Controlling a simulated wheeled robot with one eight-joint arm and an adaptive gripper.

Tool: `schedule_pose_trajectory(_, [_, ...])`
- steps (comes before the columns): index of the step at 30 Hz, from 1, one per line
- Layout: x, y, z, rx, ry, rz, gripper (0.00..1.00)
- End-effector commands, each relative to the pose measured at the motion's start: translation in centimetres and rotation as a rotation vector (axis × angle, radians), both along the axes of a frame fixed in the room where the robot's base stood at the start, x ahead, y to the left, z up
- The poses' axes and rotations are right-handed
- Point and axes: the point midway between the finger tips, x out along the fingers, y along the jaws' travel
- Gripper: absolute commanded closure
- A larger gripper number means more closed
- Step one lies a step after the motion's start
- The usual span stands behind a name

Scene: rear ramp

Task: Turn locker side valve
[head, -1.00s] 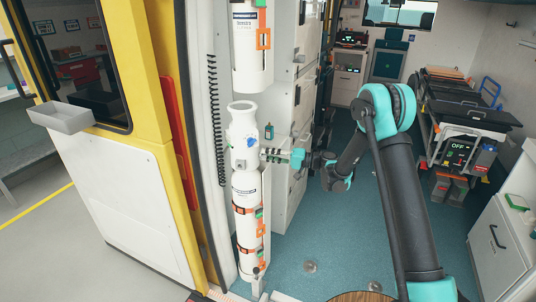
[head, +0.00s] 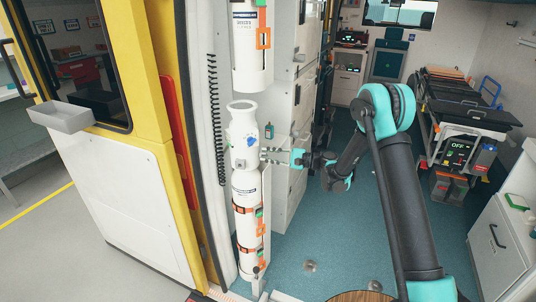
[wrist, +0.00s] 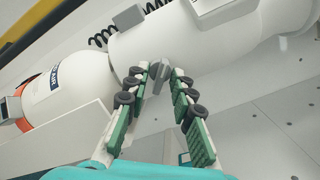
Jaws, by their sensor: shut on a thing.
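The white cylinder (head: 244,130) with an open collar stands upright in the doorway, above another white bottle with orange straps. The side valve is a small grey knob (wrist: 157,74) on the cylinder's body, which also shows in the wrist view (wrist: 178,38). My gripper (head: 266,156) reaches it from the right, level with the cylinder's lower part. In the wrist view, its two green padded fingers (wrist: 168,84) lie on either side of the knob and are shut on it. In the head view the fingers hide the knob.
The strapped bottle (head: 246,215) stands below, and another bottle (head: 251,50) hangs above. A black coiled cord (head: 216,120) runs left of the cylinder. A white cabinet (head: 297,110) is close behind my gripper.

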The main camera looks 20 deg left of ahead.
Motion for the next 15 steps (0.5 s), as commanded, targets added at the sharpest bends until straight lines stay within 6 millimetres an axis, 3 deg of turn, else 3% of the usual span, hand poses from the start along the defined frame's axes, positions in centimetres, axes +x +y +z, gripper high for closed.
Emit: schedule_pose_trajectory(15, [-0.13, -0.05, 0.03, -0.044, 0.486, 0.000, 1.00])
